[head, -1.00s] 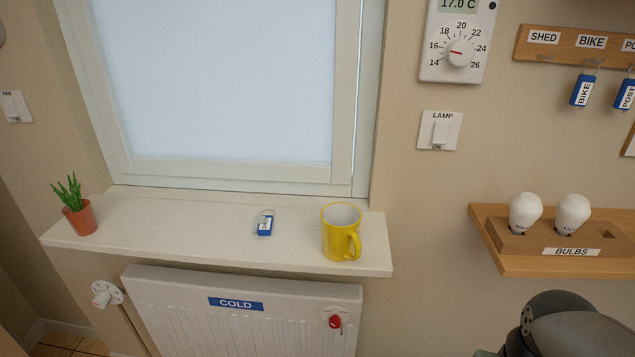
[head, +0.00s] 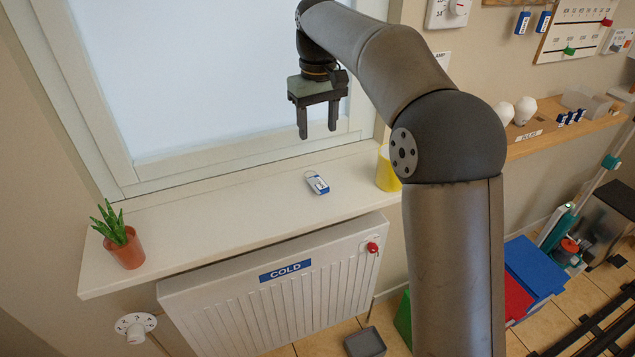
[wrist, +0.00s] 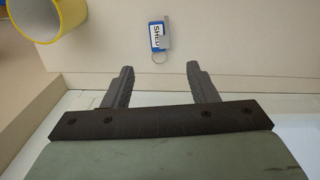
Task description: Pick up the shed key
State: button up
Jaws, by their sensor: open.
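The shed key (head: 317,184) lies on the white windowsill (head: 220,215), right of its middle. It has a blue tag with a white label and a ring. In the wrist view the key (wrist: 157,37) shows the label "SHED", with its ring (wrist: 159,57) on the side toward my fingers. My gripper (head: 317,136) is open and empty, pointing down above the sill, in front of the window. In the wrist view my gripper (wrist: 160,70) has its two fingers apart, and the key appears between and beyond their tips. Nothing hides the key.
A yellow mug (head: 388,170) stands on the sill right of the key, partly hidden by my arm. A potted plant (head: 124,248) stands at the left end. The window (head: 200,75) is behind, the radiator (head: 290,290) below. The sill between plant and key is clear.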

send_over(319, 182)
jog(key=f, duration=1)
jog(key=shift+s, duration=0.4)
jog(key=f+p, duration=0.1)
jog(key=f, duration=0.3)
jog(key=shift+w+p, duration=0.35)
jog(key=shift+w, duration=0.05)
jog(key=shift+f, duration=0.6)
jog(key=c, duration=0.9)
